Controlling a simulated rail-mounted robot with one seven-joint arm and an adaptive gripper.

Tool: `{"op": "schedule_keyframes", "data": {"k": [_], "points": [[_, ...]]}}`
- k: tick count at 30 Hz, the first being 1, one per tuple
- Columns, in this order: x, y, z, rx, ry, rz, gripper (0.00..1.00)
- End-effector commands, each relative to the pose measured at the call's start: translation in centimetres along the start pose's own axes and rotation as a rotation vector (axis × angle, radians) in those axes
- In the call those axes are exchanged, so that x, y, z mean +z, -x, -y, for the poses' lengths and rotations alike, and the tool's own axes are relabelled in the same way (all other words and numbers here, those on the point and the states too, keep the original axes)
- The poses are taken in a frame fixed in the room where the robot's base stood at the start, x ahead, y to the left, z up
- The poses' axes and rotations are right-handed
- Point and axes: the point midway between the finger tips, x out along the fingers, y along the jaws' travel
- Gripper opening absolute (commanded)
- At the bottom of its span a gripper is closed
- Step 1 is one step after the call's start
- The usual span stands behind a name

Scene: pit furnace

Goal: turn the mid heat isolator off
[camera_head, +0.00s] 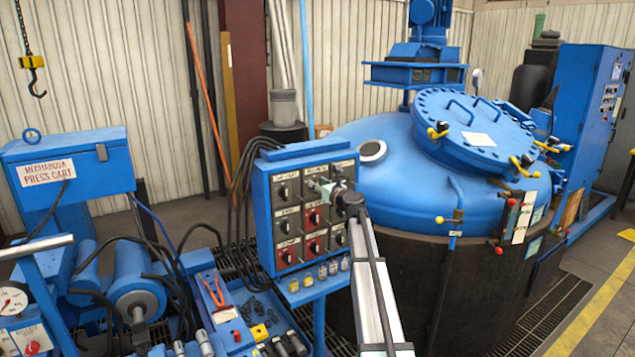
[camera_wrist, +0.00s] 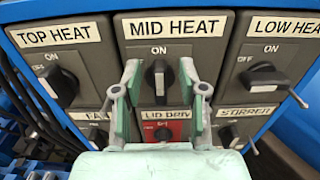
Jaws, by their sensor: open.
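The mid heat isolator (camera_wrist: 158,78) is a grey switch box under a "MID HEAT" label, with a black knob. Its knob stands upright in the wrist view, pointing at the "ON" mark. My gripper (camera_wrist: 159,70) is open in front of it, one fingertip left and one right of the knob. A gap shows on each side, and I cannot tell how far the tips reach along it. In the head view my gripper (camera_head: 324,187) is at the top row of the blue switch panel (camera_head: 262,215) and hides part of it.
The top heat switch (camera_wrist: 58,82) is at left and the low heat switch (camera_wrist: 263,76) at right, close by. Below are the red lid drive switch (camera_wrist: 163,131) and the stirrer switch (camera_wrist: 230,134). The blue furnace (camera_head: 400,175) stands right of the panel, a press cart (camera_head: 70,160) left.

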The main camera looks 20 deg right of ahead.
Motion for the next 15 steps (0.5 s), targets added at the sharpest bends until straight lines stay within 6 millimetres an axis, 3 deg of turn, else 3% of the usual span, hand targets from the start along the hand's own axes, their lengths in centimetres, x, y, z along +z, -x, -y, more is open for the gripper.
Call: {"op": "schedule_keyframes", "data": {"k": [12, 13, 15], "points": [[-0.02, -0.79, -0.06, 0.000, 0.000, 0.000, 0.42], [-0.01, -0.79, -0.06, 0.000, 0.000, 0.000, 0.35], [-0.01, -0.78, -0.06, 0.000, 0.000, 0.000, 0.10]]}}
